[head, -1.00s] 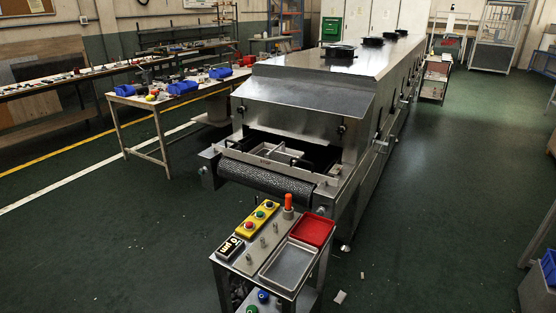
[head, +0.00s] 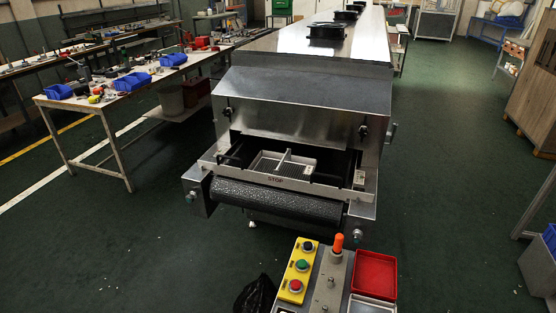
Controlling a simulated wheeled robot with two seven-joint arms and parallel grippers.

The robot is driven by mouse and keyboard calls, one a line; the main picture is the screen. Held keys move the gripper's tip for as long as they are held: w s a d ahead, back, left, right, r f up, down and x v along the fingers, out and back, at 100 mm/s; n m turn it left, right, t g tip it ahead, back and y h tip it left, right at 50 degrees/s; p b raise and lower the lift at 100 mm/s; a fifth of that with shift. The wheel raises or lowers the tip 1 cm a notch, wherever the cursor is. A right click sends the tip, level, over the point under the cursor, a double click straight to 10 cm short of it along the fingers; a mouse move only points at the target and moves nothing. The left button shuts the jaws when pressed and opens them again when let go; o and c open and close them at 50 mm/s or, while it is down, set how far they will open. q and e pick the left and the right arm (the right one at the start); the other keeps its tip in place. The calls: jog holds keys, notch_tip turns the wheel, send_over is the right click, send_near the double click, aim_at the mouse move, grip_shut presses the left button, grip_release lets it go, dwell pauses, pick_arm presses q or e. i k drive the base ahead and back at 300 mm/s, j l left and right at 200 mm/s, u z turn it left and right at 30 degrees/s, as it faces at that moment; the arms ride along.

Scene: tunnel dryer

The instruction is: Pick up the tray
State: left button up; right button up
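A shallow metal tray (head: 268,162) with a divider sits in the open mouth of the tunnel dryer (head: 300,90), behind the front bar marked STOP (head: 275,181). The bar hides part of its near side. A red tray (head: 375,274) lies on the control cart at the bottom right. A silver tray (head: 371,306) is in front of it and is cut off by the picture's lower edge. Neither of my grippers is in view.
The textured conveyor roller (head: 275,201) lies before the dryer mouth. The cart carries a yellow button box (head: 298,272) and an orange beacon (head: 338,243). A workbench (head: 110,95) with blue bins stands at the left. Green floor (head: 460,180) is clear at right.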

aim_at(287, 165)
jog(key=i+j+z, duration=0.1)
jog(key=j, duration=0.25)
jog(key=i+j+z, duration=0.15)
jog(key=j, duration=0.25)
jog(key=i+j+z, duration=0.1)
jog(key=i+j, duration=0.15)
jog(key=j, duration=0.15)
jog(key=i+j+z, duration=0.15)
jog(key=j, duration=0.25)
jog(key=j+z, duration=0.1)
jog(key=j, duration=0.3)
jog(key=i, duration=0.05)
